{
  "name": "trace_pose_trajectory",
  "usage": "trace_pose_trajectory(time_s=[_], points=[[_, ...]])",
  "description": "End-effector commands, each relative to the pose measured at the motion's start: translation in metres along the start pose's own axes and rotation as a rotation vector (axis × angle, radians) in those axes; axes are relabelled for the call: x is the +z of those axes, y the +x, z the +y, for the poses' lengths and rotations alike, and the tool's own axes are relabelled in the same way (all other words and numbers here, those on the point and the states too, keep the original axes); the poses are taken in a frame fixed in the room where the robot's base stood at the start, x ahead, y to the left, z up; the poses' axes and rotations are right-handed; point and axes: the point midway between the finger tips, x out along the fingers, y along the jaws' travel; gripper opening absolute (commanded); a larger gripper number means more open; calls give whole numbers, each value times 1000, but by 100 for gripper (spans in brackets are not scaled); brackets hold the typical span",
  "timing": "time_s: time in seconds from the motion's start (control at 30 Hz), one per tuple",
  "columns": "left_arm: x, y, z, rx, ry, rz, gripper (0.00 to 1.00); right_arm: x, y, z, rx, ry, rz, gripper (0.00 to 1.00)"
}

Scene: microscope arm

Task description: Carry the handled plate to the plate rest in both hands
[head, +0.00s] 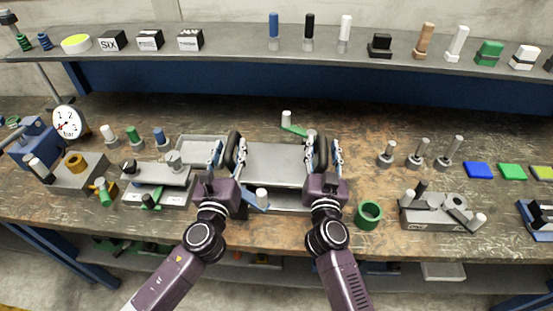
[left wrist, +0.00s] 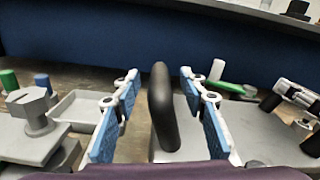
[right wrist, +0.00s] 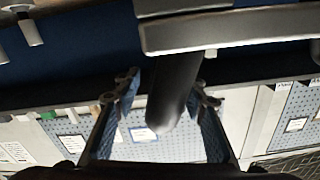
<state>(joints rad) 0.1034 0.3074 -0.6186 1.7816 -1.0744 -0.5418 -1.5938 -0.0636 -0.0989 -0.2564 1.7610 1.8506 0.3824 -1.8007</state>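The handled plate (head: 277,163) is a flat grey plate with a black upright handle at each end, at the middle of the bench in the head view. My left gripper (head: 228,158) is open around the left handle (left wrist: 162,110), with gaps on both sides in the left wrist view. My right gripper (head: 322,158) is open around the right handle (right wrist: 172,90); its fingers stand apart on either side. A second grey surface (head: 285,201) shows just below the plate's front edge. I cannot tell which thing is the plate rest.
A shallow grey tray (head: 203,148) lies left of the plate. A green-handled part (head: 291,127) is behind it. A green ring (head: 369,214) and a grey fixture (head: 438,212) stand to the right. A blue part with a white knob (head: 258,201) is beside my left gripper.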

Motion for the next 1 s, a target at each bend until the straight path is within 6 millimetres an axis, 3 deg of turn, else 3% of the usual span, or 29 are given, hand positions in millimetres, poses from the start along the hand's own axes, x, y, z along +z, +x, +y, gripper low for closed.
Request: trace_pose_trajectory(time_s=[0.37,0.7,1.0], points=[[0,5,0,0,0,0,38,0,4,0,-1,1,0,38],[0,4,0,0,0,0,1,0,4,0,-1,1,0,0],[0,4,0,-2,1,0,0,0,4,0,-1,0,0,0]])
